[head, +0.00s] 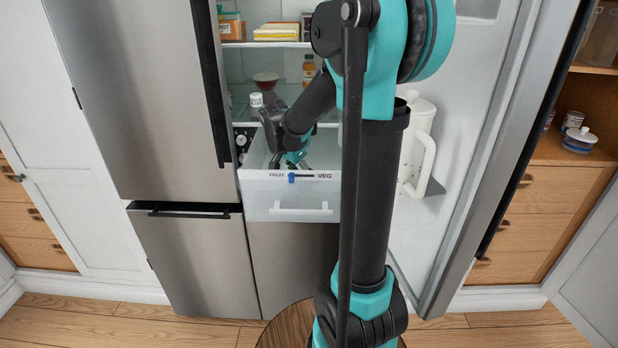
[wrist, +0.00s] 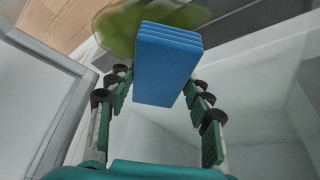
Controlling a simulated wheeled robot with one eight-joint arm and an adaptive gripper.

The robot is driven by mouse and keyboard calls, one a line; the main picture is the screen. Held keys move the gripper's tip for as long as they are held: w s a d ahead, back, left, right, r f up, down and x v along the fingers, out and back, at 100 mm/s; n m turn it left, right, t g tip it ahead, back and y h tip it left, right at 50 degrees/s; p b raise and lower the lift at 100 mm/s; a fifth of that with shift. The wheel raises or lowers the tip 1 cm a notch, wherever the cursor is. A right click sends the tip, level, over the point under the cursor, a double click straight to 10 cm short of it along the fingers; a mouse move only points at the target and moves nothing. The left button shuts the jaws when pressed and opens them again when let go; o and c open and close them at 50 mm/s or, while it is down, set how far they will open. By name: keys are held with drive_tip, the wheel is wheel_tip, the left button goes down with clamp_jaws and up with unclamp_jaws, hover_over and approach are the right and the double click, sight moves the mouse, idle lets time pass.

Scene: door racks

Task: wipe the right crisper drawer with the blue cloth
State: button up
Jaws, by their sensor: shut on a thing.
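The crisper drawer (head: 262,200) is pulled out of the open fridge, with a FRUIT–VEG slider on its pale front. My gripper (head: 296,158) reaches down into the drawer in the head view. In the wrist view my gripper (wrist: 158,88) is shut on the blue cloth (wrist: 167,70), a thick folded block held between the fingers. A green smear (wrist: 118,28) shows just beyond the cloth, partly hidden by it. I cannot tell whether the cloth touches the smear. The cloth is not clearly seen in the head view.
A white pitcher (head: 416,145) stands in the fridge door at right. A small white-capped bottle (head: 256,102) and an orange bottle (head: 308,70) stand behind the drawer. The open fridge door (head: 490,150) bounds the right side, and the closed steel door (head: 135,100) the left.

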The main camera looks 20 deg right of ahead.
drive_tip(key=shift+w+a+r, duration=0.1)
drive_tip(key=shift+w+a, duration=0.3)
drive_tip(key=shift+a, duration=0.75)
drive_tip(key=shift+w+a+f, duration=0.1)
drive_tip(key=shift+w+a, duration=0.25)
drive_tip(key=shift+a, duration=0.8)
drive_tip(key=shift+w+a+r, duration=0.1)
drive_tip(key=shift+w+a, duration=0.3)
drive_tip(key=shift+a, duration=0.75)
drive_tip(key=shift+w+d+r, duration=0.1)
drive_tip(key=shift+w+d, duration=0.05)
drive_tip(key=shift+w, duration=0.65)
drive_tip(key=shift+s+d+r, duration=0.1)
drive_tip(key=shift+s+d, duration=0.65)
drive_tip(key=shift+d, duration=1.55)
drive_tip(key=shift+s+d+r, duration=0.1)
drive_tip(key=shift+s+d, duration=0.7)
drive_tip(key=shift+d, duration=1.5)
drive_tip(key=shift+s+d, duration=0.75)
drive_tip(key=shift+d, duration=1.55)
drive_tip(key=shift+r, duration=3)
wheel_tip(320, 180, up, 3)
